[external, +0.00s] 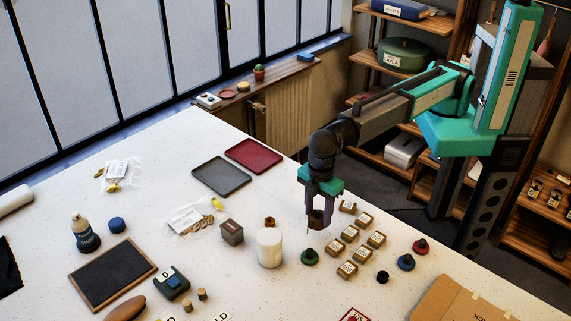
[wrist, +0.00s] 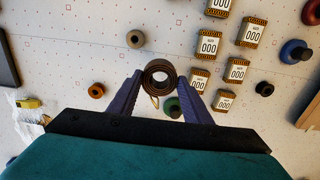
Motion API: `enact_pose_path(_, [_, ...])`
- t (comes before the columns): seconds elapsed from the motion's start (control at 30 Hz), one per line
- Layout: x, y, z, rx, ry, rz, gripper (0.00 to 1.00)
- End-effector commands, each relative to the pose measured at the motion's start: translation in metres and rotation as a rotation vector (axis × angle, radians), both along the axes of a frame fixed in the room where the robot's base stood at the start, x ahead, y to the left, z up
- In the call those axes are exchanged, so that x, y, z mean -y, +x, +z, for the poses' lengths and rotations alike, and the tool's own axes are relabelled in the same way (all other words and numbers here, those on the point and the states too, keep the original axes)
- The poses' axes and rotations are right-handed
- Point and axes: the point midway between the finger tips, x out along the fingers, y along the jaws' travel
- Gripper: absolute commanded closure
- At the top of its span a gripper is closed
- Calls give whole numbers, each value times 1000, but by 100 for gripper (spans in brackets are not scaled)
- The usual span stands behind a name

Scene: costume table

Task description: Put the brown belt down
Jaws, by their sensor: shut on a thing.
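The brown belt (wrist: 160,75) is a coiled roll seen between my finger tips in the wrist view. It also shows in the external view (external: 317,219), low in my gripper. My gripper (external: 319,208) points down with its fingers closed on the coil, which it holds above the white table (external: 200,150). In the wrist view my gripper (wrist: 160,87) has a purple finger on each side of the coil. How far the coil is above the table is hard to tell.
A green spool (external: 310,257) stands just below and beside my gripper. Several small labelled boxes (external: 350,233) stand to its right. A white cylinder (external: 269,247) stands to its left. A grey tray (external: 221,176) and a red tray (external: 254,155) lie further back. Bare table lies between trays and gripper.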

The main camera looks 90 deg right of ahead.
Motion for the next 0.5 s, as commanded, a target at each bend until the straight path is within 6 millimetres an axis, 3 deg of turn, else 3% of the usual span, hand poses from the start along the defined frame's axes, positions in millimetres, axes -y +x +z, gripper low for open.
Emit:
enact_pose_path(0.2, [-12,14,-2,0,0,0,82])
enact_pose_path(0.5, [-12,15,-2,0,0,0,82])
